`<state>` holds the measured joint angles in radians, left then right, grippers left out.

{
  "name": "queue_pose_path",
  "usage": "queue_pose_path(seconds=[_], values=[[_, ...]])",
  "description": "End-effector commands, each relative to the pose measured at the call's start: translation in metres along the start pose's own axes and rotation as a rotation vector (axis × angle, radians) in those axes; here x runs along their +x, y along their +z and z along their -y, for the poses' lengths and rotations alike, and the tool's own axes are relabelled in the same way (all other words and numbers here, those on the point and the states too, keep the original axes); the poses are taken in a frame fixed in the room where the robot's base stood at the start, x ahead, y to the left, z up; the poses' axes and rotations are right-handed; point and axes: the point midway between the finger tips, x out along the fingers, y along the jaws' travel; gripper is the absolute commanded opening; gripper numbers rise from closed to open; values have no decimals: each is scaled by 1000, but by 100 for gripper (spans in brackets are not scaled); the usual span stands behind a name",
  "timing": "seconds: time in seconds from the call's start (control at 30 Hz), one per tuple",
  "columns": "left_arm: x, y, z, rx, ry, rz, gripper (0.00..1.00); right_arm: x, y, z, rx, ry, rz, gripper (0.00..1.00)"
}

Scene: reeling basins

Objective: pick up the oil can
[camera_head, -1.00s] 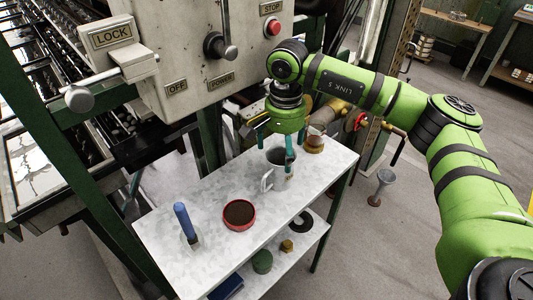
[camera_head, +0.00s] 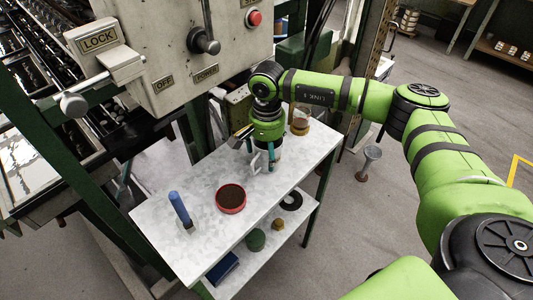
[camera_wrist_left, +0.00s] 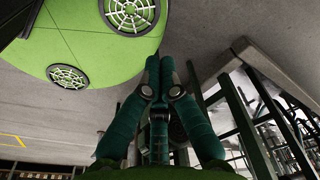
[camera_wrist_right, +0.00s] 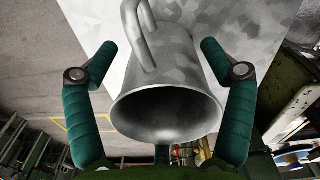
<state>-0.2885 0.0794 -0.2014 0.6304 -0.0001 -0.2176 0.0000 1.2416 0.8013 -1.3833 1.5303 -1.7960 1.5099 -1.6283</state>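A grey metal can with a side handle stands on the white-topped table (camera_head: 190,245); I take it for the oil can. In the head view its handle (camera_head: 254,163) shows, and its body is partly hidden under my right gripper (camera_head: 261,154). In the right wrist view the can's wide open rim (camera_wrist_right: 165,105) faces the camera, between the two teal fingers of my right gripper (camera_wrist_right: 158,52). They are spread apart on either side of it, with no clear grip. My left gripper (camera_wrist_left: 159,65) has its fingertips together, empty; it is not in the head view.
On the table are a red-rimmed round dish (camera_head: 230,198), a blue-handled tool (camera_head: 180,210) and an amber jar (camera_head: 300,120) behind the gripper. The lower shelf holds a green tin (camera_head: 256,240) and a black ring (camera_head: 291,201). The machine (camera_head: 190,80) stands close behind.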

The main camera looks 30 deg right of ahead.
Motion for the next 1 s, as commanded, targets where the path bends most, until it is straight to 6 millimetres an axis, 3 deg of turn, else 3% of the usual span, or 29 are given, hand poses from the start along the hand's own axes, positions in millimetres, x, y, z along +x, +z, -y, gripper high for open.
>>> queue_pose_path(seconds=[0.03, 0.1, 0.33, 0.63, 1.0], values=[[0, 2, 0, 0, 0, 4, 0, 0, 0, 0, 0, 0, 0, 48], [0, 5, -1, -1, 1, 9, 0, 0, 0, 0, 0, 0, 1, 22], [-1, 17, -2, -1, 3, 28, 0, 0, 0, 0, -1, 1, 1, 22], [2, 18, -2, -2, 3, 30, 0, -2, 1, 0, 0, 2, 2, 22], [16, 18, -2, -2, 2, 27, 0, -30, -1, 1, 0, -4, -2, 22]])
